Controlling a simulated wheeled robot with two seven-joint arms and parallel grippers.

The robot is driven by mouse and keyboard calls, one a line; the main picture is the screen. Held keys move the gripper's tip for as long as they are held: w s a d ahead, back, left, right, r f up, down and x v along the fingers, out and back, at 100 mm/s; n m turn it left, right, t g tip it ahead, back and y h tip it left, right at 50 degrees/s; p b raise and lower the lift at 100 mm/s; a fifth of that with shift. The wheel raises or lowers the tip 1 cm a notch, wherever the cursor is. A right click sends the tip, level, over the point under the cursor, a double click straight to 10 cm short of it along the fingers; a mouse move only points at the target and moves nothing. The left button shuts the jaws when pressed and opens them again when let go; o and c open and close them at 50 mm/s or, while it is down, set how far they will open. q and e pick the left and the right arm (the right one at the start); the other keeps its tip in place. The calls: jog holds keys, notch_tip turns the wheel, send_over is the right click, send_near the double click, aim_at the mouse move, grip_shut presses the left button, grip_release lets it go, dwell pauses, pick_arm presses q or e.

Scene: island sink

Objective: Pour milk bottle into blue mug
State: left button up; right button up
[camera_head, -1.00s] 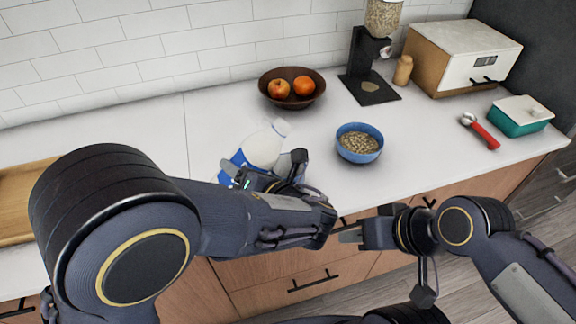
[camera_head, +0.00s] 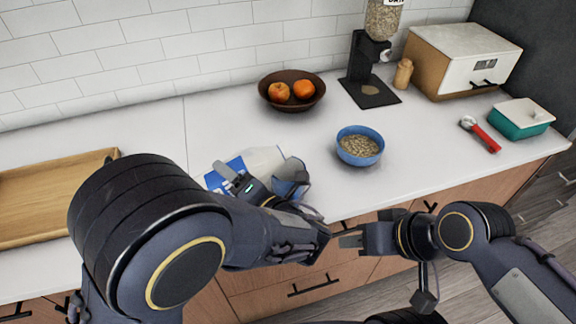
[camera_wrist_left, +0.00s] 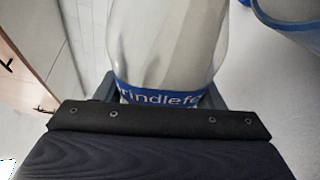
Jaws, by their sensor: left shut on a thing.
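The milk bottle (camera_head: 260,160), white with a blue label, is tilted to the right above the counter in the head view. My left gripper (camera_head: 250,185) is shut around it at the label. The bottle also fills the middle of the left wrist view (camera_wrist_left: 170,45). A blue mug (camera_head: 291,182) shows partly behind my left gripper, close to the bottle's mouth end. A blue rim shows at the upper right of the left wrist view; I cannot tell whether it is the mug. No milk stream is visible. My right gripper (camera_head: 352,237) is by the counter's front edge, its jaw opening unclear.
A blue bowl of cereal (camera_head: 360,157) stands right of the bottle. Behind are a fruit bowl (camera_head: 291,104) and a cereal dispenser (camera_head: 368,90). A wooden tray (camera_head: 60,195) lies at left. A red-handled tool (camera_head: 482,136) and green dish (camera_head: 521,124) are at right.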

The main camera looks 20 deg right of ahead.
pick_arm(q)
jog(key=shift+a+r+p, duration=0.1)
jog(key=shift+r+p, duration=0.1)
jog(key=shift+p, duration=0.3)
jog(key=shift+m, duration=0.3)
jog(key=shift+f, duration=0.15)
dwell(0.9)
jog(key=shift+p, duration=0.3)
jog(key=shift+a, duration=0.1)
dwell(2.2)
dwell(0.4)
